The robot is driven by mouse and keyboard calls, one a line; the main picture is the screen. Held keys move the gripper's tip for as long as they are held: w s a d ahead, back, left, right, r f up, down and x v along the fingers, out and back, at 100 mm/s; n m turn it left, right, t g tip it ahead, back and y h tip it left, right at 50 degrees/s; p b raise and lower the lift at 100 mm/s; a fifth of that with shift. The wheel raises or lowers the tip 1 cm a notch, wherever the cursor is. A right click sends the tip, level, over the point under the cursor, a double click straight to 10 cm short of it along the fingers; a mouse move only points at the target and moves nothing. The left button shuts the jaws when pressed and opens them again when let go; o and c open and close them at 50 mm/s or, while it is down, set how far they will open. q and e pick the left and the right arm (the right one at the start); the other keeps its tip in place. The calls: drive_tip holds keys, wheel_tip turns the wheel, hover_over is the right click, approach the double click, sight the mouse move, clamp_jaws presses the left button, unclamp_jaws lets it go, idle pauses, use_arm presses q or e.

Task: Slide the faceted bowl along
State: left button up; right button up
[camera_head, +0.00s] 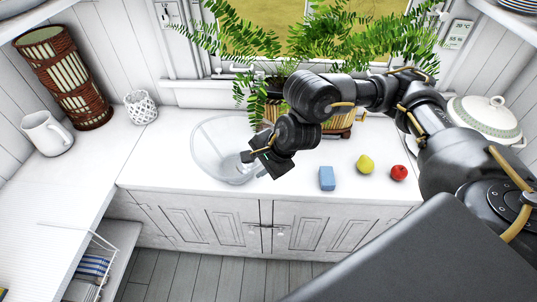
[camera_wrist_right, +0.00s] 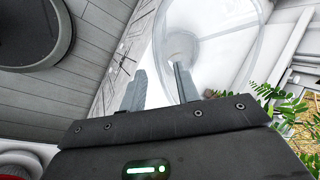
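The clear glass bowl (camera_head: 215,158) stands upright on the white counter, left of the potted fern. It also shows in the right wrist view (camera_wrist_right: 215,45), large and see-through. My right gripper (camera_head: 247,157) is at the right side of the bowl, pointing down and left. In the wrist view its two fingers (camera_wrist_right: 160,88) stand apart, one overlapping the bowl and the other beside its near edge. I cannot tell whether a finger touches the glass. My left gripper is in neither view.
A blue block (camera_head: 327,178), a yellow fruit (camera_head: 365,164) and a red apple (camera_head: 399,172) lie right of the gripper. A white lattice holder (camera_head: 141,107) and a white mug (camera_head: 46,133) stand left. The counter (camera_head: 165,160) left of the bowl is clear.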

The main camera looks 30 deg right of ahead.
sight(255, 169)
drive_tip(key=shift+n+h, duration=0.6)
drive_tip(key=shift+n, duration=0.2)
drive_tip(key=w+f, duration=0.1)
drive_tip(key=f, duration=0.1)
drive_tip(key=w+d+f+b, duration=0.1)
drive_tip(key=w+f, duration=0.1)
drive_tip(key=f, duration=0.1)
drive_tip(key=w+f, duration=0.1)
drive_tip(key=f, duration=0.1)
drive_tip(key=shift+w+d+f+b, duration=0.2)
drive_tip(key=shift+w+d+b, duration=0.05)
drive_tip(key=shift+w+b, duration=0.1)
drive_tip(key=shift+w+a+f, duration=0.1)
drive_tip(key=shift+w+f, duration=0.15)
drive_tip(key=shift+f, duration=0.3)
drive_tip(key=shift+c, duration=0.2)
clamp_jaws()
